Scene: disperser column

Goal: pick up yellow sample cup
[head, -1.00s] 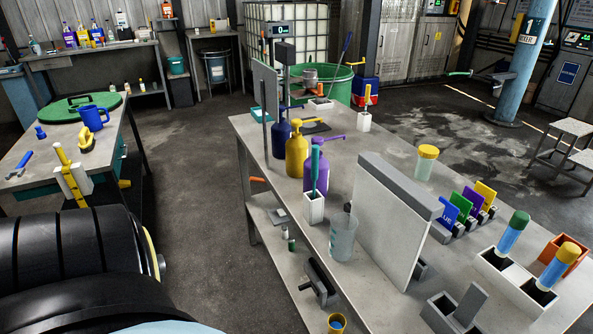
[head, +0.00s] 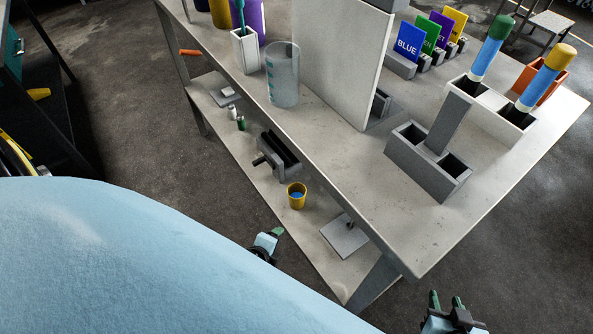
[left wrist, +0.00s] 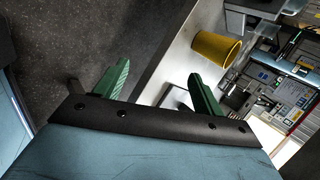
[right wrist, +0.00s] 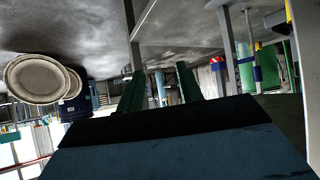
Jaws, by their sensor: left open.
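The yellow sample cup (head: 297,202) stands upright on the lower shelf of the bench in the head view, with something blue inside. In the left wrist view the yellow cup (left wrist: 213,48) is ahead, right of the fingers. My left gripper (left wrist: 159,76) is open and empty, its green fingers apart and short of the cup. In the head view my left gripper (head: 277,233) shows partly, below and left of the cup, the rest hidden behind my arm. My right gripper (head: 447,300) is open and empty beyond the bench's near end; its fingers also show in the right wrist view (right wrist: 160,85).
The lower shelf (head: 318,222) also holds a dark clamp-like device (head: 280,158) close behind the cup and a flat grey plate (head: 345,236) nearer. The bench top (head: 340,150) overhangs the shelf, and a bench leg (head: 372,284) stands at the near end.

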